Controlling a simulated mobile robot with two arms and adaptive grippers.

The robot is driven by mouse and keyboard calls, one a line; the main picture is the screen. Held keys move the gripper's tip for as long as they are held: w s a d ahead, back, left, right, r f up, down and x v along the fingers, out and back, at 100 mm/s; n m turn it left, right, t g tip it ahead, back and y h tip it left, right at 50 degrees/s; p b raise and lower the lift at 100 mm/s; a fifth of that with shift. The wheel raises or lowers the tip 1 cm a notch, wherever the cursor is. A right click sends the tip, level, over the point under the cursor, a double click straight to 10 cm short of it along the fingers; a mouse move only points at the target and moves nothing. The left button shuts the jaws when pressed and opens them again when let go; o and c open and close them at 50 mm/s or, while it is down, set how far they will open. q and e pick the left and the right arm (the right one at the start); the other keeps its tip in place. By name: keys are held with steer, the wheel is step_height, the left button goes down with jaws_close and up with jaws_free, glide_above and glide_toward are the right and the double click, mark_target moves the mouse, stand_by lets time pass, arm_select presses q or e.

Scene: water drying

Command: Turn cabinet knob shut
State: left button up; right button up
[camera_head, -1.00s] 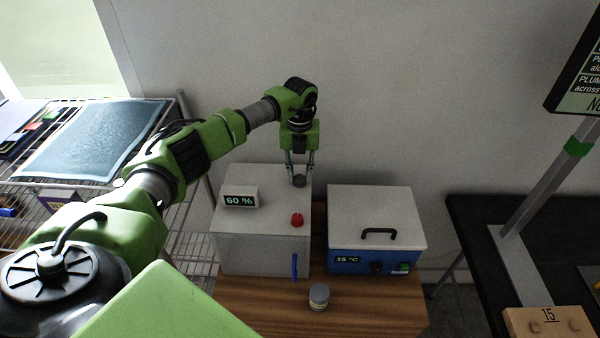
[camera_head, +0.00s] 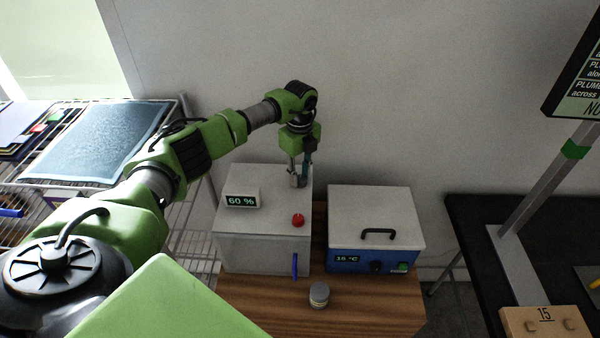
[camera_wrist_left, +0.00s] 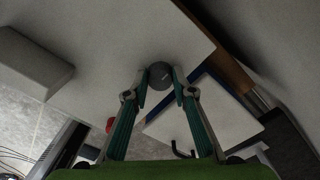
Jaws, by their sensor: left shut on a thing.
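The cabinet is a white box (camera_head: 262,250) on a wooden stand, with a 60 % display (camera_head: 241,200) and a red knob (camera_head: 298,220) on top. A round grey knob (camera_wrist_left: 160,75) on the cabinet top shows in the left wrist view between my fingertips. My left gripper (camera_head: 298,182) points down at the back right of the cabinet top, and it also shows in the left wrist view (camera_wrist_left: 160,80). It is shut on the grey knob, with a finger on each side. In the head view the fingers mostly hide this knob. My right gripper is not in view.
A small grey-lidded jar (camera_head: 319,295) stands on the wooden stand (camera_head: 370,315). A wire rack (camera_head: 190,215) is at left, a dark table (camera_head: 470,220) at right.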

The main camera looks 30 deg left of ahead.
mark_target(299, 177)
arm_select(q)
steer(key=shift+n, duration=0.3)
steer(key=o, duration=1.1)
step_height(299, 177, up, 12)
stand_by(0.6)
